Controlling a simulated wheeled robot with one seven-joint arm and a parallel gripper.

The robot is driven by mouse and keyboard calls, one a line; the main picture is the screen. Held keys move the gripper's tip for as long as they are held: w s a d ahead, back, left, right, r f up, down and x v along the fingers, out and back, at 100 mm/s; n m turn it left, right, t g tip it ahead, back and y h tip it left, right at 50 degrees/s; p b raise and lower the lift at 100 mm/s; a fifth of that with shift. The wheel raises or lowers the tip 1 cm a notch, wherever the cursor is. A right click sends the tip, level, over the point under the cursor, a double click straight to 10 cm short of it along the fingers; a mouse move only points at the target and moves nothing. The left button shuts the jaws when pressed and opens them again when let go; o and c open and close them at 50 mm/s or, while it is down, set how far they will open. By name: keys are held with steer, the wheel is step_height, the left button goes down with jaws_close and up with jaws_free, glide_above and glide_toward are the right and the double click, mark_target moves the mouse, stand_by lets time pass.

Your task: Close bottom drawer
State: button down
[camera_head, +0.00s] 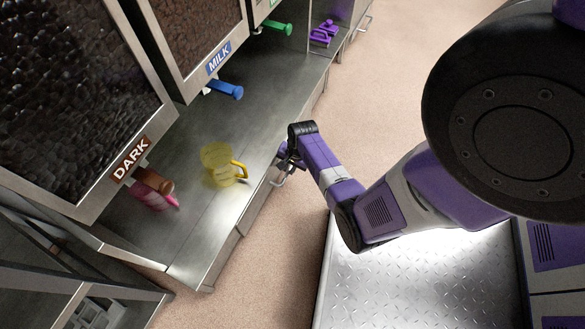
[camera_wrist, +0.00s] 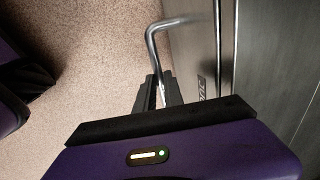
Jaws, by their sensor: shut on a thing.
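My gripper (camera_wrist: 158,95) is shut on a bent metal bar handle (camera_wrist: 153,42) in the wrist view. The handle sticks out from a grey metal drawer front (camera_wrist: 192,45), which carries a small dark label I cannot read. A dark line runs along the edge between this front and the steel surface beside it. In the head view my gripper (camera_head: 286,163) is at the front edge of the steel counter (camera_head: 205,235), beside a handle (camera_head: 279,181). How far the drawer stands out, and which level it is, I cannot tell.
On the counter stand a yellow jug (camera_head: 217,160) and a pink vessel (camera_head: 150,195) under the dispenser marked DARK (camera_head: 130,158). A blue tap (camera_head: 226,89) sits under the MILK label (camera_head: 219,57). Purple items (camera_head: 322,33) lie farther back. The floor (camera_head: 390,110) right of the counter is clear.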

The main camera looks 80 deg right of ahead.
steer(key=shift+w, duration=0.35)
steer(key=c, duration=1.5)
jaws_free()
steer(key=shift+o, duration=0.2)
steer(key=shift+s, duration=0.1)
step_height(320, 180, up, 8)
steer(key=s+p, duration=0.1)
steer(key=p, duration=0.4)
steer(key=shift+s+a+f, duration=0.15)
steer(key=shift+s, duration=0.05)
